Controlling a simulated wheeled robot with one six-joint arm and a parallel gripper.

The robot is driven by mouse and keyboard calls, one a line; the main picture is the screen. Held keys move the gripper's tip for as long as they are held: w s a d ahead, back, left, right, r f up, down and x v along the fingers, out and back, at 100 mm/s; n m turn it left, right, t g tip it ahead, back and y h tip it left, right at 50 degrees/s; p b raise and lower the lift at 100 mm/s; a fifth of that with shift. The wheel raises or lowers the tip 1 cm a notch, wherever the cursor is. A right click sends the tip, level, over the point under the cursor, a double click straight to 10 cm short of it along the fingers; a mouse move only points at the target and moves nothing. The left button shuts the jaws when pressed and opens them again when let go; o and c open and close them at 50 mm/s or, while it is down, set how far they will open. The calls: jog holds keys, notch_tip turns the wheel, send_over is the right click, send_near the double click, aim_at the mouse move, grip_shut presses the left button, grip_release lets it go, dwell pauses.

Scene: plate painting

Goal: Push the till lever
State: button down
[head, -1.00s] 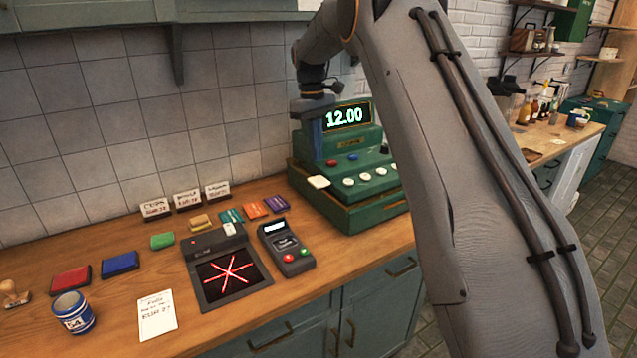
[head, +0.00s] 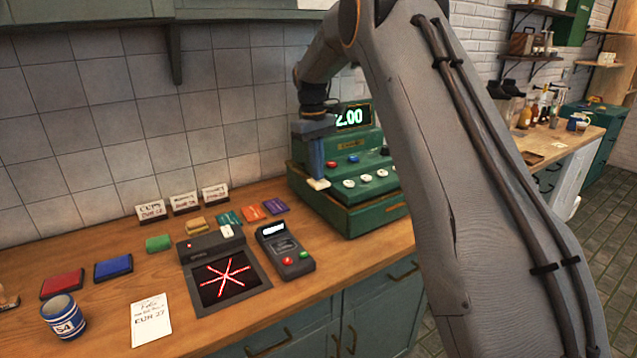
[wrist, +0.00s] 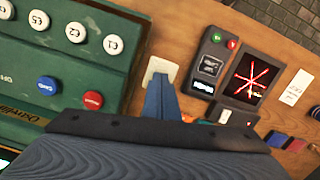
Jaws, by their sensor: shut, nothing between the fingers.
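The green till (head: 345,215) stands on the counter, its lit display partly covered by my arm. Its lever ends in a cream pad (head: 318,185) at the till's left front side. My gripper (head: 317,178) is shut and empty, pointing down, with its tips at the pad. In the wrist view the pad (wrist: 161,70) shows just beyond the blue fingertips (wrist: 160,82), which overlap its near edge. I cannot tell for sure whether they touch it. The till's round keys (wrist: 76,32) lie to the left in that view.
A card terminal (head: 285,247) and a scanner with a red star of light (head: 228,280) lie left of the till. Coloured cards, ink pads, a receipt (head: 151,318) and a striped mug (head: 64,318) are further left. The front counter is mostly clear.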

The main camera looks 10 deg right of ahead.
jog(key=shift+f+b, duration=0.55)
jog(key=shift+f, duration=1.35)
jog(key=w, duration=0.1)
jog(key=w+a+r, duration=0.1)
jog(key=shift+w+a, duration=0.25)
jog(key=shift+w, duration=0.1)
jog(key=shift+r, duration=0.1)
notch_tip(320, 180, up, 8)
jog(key=b, duration=0.3)
jog(key=shift+w+a, duration=0.2)
jog(key=shift+w, duration=0.15)
jog(key=shift+s+f, duration=0.1)
jog(key=shift+f, duration=0.15)
